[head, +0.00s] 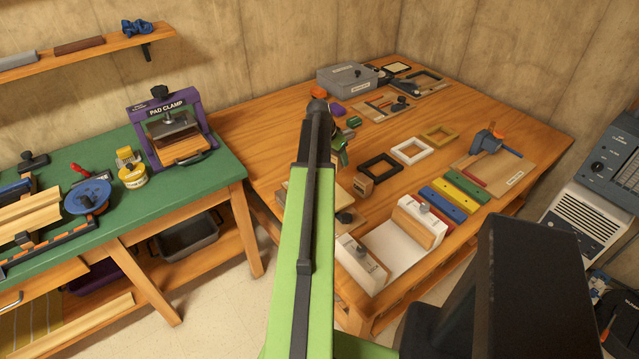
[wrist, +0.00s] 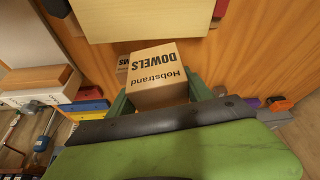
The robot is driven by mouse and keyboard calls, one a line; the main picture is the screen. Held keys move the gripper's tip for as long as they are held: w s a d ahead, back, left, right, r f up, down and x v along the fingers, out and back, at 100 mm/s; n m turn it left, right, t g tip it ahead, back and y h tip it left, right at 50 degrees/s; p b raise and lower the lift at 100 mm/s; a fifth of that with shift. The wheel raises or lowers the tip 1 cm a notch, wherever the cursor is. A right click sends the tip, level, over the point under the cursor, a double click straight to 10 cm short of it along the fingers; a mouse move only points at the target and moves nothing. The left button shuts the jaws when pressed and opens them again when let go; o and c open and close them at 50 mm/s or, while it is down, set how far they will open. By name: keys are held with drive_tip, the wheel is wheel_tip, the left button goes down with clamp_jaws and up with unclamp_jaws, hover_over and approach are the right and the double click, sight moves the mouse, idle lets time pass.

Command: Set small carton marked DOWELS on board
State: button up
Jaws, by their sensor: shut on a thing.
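The small carton marked DOWELS (wrist: 160,72) is in the wrist view, its printed face towards the camera. My gripper (wrist: 160,94) is shut on it, one green finger at each side. In the head view my gripper (head: 341,157) is over the wooden table and mostly hidden by my arm. A pale wooden board (wrist: 145,18) lies just beyond the held carton in the wrist view. In the head view a board (head: 352,222) shows partly behind my arm. A second carton (wrist: 123,63), its label ending in "MS", is mostly hidden behind the held one.
In the head view a small carton (head: 364,186) stands beside my arm; which one I cannot tell. Near it are a black frame (head: 381,166), a white tray (head: 398,258) and coloured bars (head: 455,195). A green bench (head: 163,196) stands left.

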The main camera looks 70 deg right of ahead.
drive_tip(key=s+a+r+m+g+p, duration=0.15)
drive_tip(key=s+a+r+p, duration=0.3)
drive_tip(key=s+a, duration=0.5)
drive_tip(key=shift+m+t, duration=0.25)
drive_tip(key=shift+m, duration=0.1)
drive_tip(key=w+d+f+b, duration=0.1)
drive_tip(key=w+f+b, duration=0.1)
drive_tip(key=w, duration=0.1)
drive_tip(key=w+d+f+b, duration=0.1)
drive_tip(key=w+f+b, duration=0.1)
drive_tip(key=w+b, duration=0.1)
drive_tip(key=w+d+f+b, duration=0.1)
drive_tip(key=w+f+b, duration=0.1)
drive_tip(key=w, duration=0.3)
drive_tip(key=shift+w+d+f+b, duration=0.15)
drive_tip(key=shift+d+f+b, duration=0.15)
drive_tip(key=shift+b, duration=0.25)
drive_tip(key=shift+w, duration=0.35)
wheel_tip(320, 180, down, 4)
drive_tip(key=b, duration=0.4)
drive_tip(key=shift+f, duration=0.25)
drive_tip(key=o, duration=1.5)
drive_tip(key=shift+r, duration=0.1)
drive_tip(key=shift+c, duration=0.2)
drive_tip(key=shift+r, duration=0.1)
